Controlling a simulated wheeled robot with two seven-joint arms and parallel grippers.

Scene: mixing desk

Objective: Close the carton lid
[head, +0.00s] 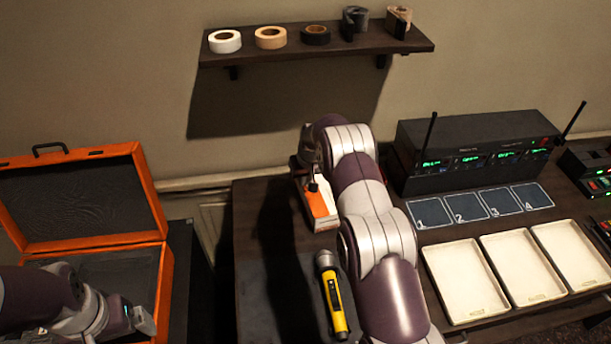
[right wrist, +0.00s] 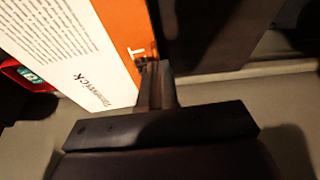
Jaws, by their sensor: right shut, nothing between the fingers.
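The carton (head: 321,212) is a small orange and white box near the desk's back left, partly hidden behind my right arm. In the right wrist view, its printed white panel and orange band (right wrist: 122,28) fill the upper left. I cannot tell how far its lid is open. My right gripper (head: 312,186) is shut and empty, pointing down at the carton. In the right wrist view, its closed fingertips (right wrist: 152,68) are at the orange band's edge; contact is unclear. My left gripper (head: 143,320) is at the lower left, by the orange case; its jaws are unclear.
An open orange case (head: 160,200) stands at left. A yellow microphone (head: 334,300) lies in front of the carton. A black receiver (head: 478,148) with antennas, numbered pads (head: 467,206) and cream trays (head: 465,280) are right. A shelf (head: 270,57) holds tape rolls above.

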